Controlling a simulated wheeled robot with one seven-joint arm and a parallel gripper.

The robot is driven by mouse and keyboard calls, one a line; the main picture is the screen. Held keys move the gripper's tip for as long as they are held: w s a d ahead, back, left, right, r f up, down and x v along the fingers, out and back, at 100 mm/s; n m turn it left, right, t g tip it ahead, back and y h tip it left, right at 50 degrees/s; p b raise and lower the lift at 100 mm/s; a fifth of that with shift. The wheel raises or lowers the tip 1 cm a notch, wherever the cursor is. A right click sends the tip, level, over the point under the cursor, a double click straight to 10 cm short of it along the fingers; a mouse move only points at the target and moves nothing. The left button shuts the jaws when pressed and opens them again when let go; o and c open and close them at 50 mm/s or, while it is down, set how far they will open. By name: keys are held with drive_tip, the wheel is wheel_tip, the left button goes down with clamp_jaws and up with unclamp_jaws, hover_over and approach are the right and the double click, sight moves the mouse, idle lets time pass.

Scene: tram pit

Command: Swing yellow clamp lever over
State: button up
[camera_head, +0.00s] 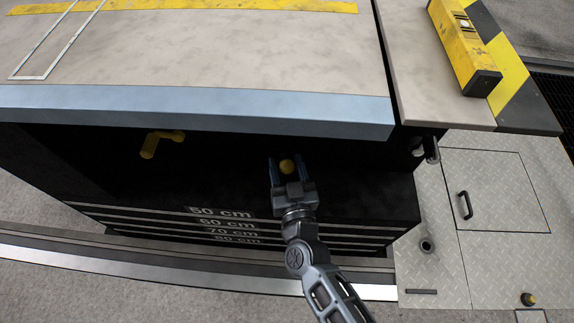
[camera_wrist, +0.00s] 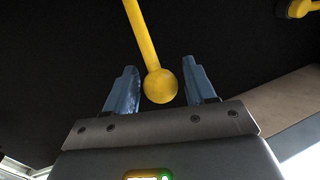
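A yellow lever with a round ball knob (camera_wrist: 160,86) comes down from the top of the wrist view. Its rod (camera_wrist: 141,35) runs up out of that picture. My gripper (camera_head: 285,161) is there too. Its two blue fingers (camera_wrist: 160,68) stand open on either side of the knob, with a visible gap on both sides. The lever's pivot is hidden.
A second yellow handle (camera_head: 160,142) is on the dark wall further left. A blue-grey ledge edge (camera_head: 200,106) overhangs just above my gripper. A yellow spirit level (camera_head: 464,45) lies on the upper right surface. A tread-plate panel (camera_head: 490,190) with a black handle is at right.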

clamp_jaws()
drive_tip(key=shift+f, duration=0.1)
idle(0.3)
drive_tip(key=f+b, duration=0.1)
drive_tip(key=b, duration=0.2)
drive_tip(key=shift+s+f+t+b, duration=0.1)
drive_tip(key=shift+s+t+b, duration=0.25)
drive_tip(key=shift+t, duration=0.05)
drive_tip(key=s+f+n+t+y+b, duration=0.1)
drive_tip(key=s+f+t+b, duration=0.1)
drive_tip(key=b, duration=0.9)
drive_tip(key=shift+s+n+t+y, duration=0.15)
drive_tip(key=shift+n+t+y, duration=0.2)
drive_tip(key=shift+t, duration=0.25)
drive_tip(key=shift+o, duration=0.6)
unclamp_jaws()
drive_tip(key=shift+r, duration=0.1)
drive_tip(key=shift+s, duration=0.1)
